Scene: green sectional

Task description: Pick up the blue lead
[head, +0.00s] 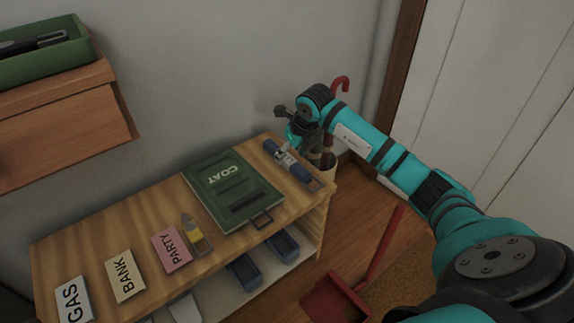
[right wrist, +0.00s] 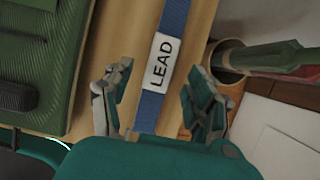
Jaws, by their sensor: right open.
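The blue lead (head: 300,173) lies on the right end of the wooden shelf top, with a white label on it. In the right wrist view the lead (right wrist: 174,22) is a blue strap, and its label (right wrist: 161,62) reads LEAD. My right gripper (right wrist: 156,93) is open, with one finger on each side of the strap in that view. I cannot tell whether the fingers touch the shelf top. In the head view my right gripper (head: 296,138) is over the back end of the lead and partly hides it. My left gripper is not in view.
A holder with umbrellas (head: 328,165) stands right of the shelf. A red dustpan (head: 335,300) is on the floor.

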